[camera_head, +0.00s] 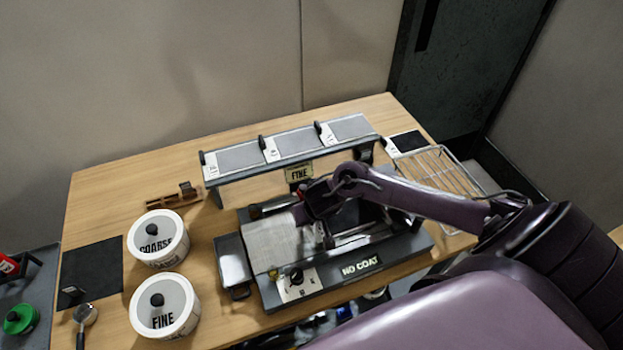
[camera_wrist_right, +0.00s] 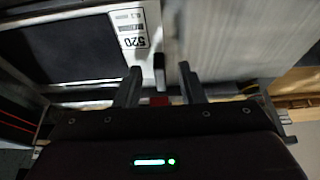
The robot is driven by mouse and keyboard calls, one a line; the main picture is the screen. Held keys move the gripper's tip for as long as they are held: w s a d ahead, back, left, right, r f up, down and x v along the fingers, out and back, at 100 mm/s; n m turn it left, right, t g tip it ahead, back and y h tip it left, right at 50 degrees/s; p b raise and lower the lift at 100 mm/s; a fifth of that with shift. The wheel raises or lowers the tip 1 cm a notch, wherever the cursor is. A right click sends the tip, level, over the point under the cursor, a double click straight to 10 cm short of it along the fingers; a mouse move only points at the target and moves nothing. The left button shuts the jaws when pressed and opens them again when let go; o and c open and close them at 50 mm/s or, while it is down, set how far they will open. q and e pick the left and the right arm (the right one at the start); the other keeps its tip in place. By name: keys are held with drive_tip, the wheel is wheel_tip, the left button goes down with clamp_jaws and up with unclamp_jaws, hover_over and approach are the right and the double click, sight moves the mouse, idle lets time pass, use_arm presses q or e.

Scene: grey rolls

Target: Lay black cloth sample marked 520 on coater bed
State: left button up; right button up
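The black cloth sample marked 520 (camera_wrist_right: 70,45) lies in the right wrist view, dark with a white label at one end; the number reads upside down. In the head view a black patch (camera_head: 356,214), partly behind my right arm, lies on the right part of the coater (camera_head: 408,247) and appears to be this sample. My right gripper (camera_wrist_right: 160,85) is over the coater, also in the head view (camera_head: 322,234). Its fingers are apart, beside the label end. A small dark upright part shows between them; whether they touch it is unclear. My left gripper is not in view.
A grey sheet (camera_head: 272,245) covers the coater's left part. Behind stands a rack (camera_head: 290,155) with grey panels and a FINE sign. COARSE (camera_head: 158,238) and FINE (camera_head: 164,306) tubs stand left. A wire rack (camera_head: 440,172) and another black sample (camera_head: 407,141) are at right.

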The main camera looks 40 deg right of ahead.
drive_tip(key=p+v, duration=0.2)
drive_tip(key=v, duration=0.5)
drive_tip(key=shift+s+r, duration=0.2)
drive_tip(key=shift+r, duration=0.15)
drive_tip(key=shift+a, duration=0.1)
